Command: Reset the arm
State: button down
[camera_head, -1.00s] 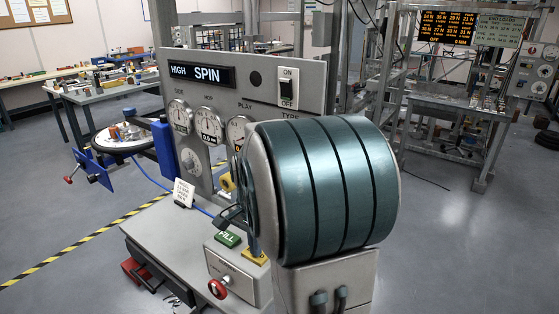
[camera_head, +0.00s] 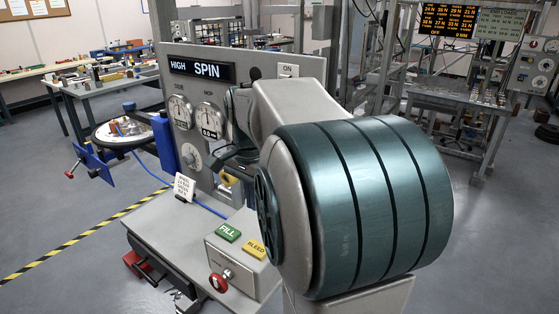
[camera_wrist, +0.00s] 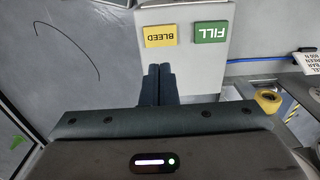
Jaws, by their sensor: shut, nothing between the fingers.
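My gripper (camera_wrist: 160,70) shows in the wrist view with its two dark fingers together and nothing between them. I cannot tell the height of the fingers over the box. In the head view my large teal and grey arm link fills the middle right, and my fingers cannot be made out there.
The HIGH SPIN panel (camera_head: 262,90) with dials stands behind my arm. The control box (camera_head: 244,262) has a red knob (camera_head: 218,283). A small white sign (camera_head: 184,187) stands on the bench (camera_head: 160,232). A yellow ring (camera_wrist: 267,100) lies at the right. Open floor (camera_head: 500,240) is at the right.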

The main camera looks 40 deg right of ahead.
jog(key=s+a+f+n+t, duration=0.1)
jog(key=s+a+f+n, duration=0.2)
jog(key=s+a+n, duration=0.3)
jog(key=s+a+f+n+t, duration=0.1)
jog(key=s+a+f+n, duration=0.3)
jog(key=s+a+n, duration=0.2)
jog(key=shift+s+a+f+n+t, duration=0.25)
jog(key=shift+s+n+t, duration=0.15)
jog(key=shift+n, duration=0.7)
